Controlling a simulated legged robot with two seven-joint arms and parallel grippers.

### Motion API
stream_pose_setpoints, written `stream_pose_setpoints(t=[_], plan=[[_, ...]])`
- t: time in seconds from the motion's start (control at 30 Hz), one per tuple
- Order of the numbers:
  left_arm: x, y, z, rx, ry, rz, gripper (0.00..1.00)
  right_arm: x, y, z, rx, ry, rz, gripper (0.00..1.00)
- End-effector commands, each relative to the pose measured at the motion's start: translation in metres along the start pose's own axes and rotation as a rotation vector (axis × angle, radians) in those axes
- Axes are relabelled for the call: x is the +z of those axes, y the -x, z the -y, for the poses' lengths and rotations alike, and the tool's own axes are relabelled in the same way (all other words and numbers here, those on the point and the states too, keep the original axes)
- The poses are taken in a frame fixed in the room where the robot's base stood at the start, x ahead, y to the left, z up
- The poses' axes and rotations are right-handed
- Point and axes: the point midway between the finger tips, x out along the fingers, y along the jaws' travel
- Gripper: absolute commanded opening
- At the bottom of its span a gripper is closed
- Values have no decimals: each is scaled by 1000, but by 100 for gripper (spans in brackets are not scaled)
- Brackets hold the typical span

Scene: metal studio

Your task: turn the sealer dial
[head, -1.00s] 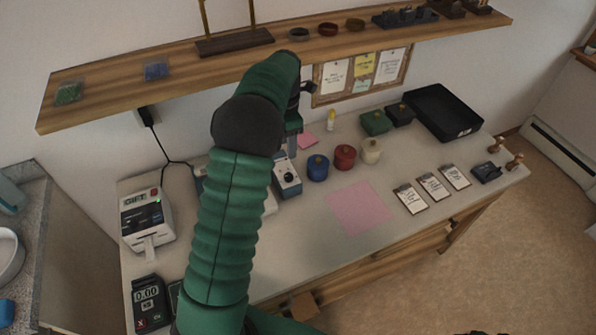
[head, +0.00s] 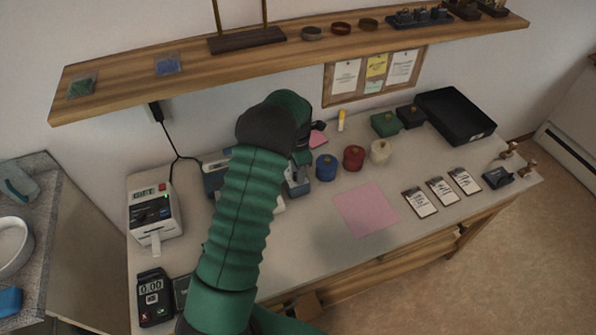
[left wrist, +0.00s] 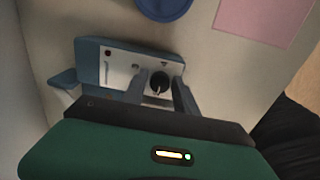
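The sealer is a blue-grey device with a pale front panel; it shows in the left wrist view (left wrist: 115,67) and partly behind my arm in the head view (head: 213,167). Its black round dial (left wrist: 159,83) with a light pointer mark sits on the panel. My left gripper (left wrist: 157,92) is open, with one finger to each side of the dial. I cannot tell whether the fingers touch it. In the head view my left gripper (head: 302,160) is over the sealer's right end, mostly hidden by my green arm. My right gripper is not in view.
Blue (head: 326,167), red (head: 353,158) and cream (head: 379,152) round containers stand right of the sealer. A pink sheet (head: 366,209) lies in front of them. A label printer (head: 153,216) stands left. A wooden shelf (head: 190,77) overhangs the back.

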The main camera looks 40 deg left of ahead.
Motion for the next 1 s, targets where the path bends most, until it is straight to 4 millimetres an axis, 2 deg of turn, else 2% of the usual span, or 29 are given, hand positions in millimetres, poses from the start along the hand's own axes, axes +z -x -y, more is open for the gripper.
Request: stream_pose_setpoints(t=[0.03, 0.23, 0.67, 1.0], plan=[[0, 0, 0, 0, 0, 0, 27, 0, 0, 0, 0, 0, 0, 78], [0, 0, 0, -1, 0, 0, 1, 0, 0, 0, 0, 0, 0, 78], [0, 1, -1, 0, -38, 0, 0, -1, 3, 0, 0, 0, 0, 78], [0, 2, 0, 0, -251, -1, 0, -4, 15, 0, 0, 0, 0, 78]])
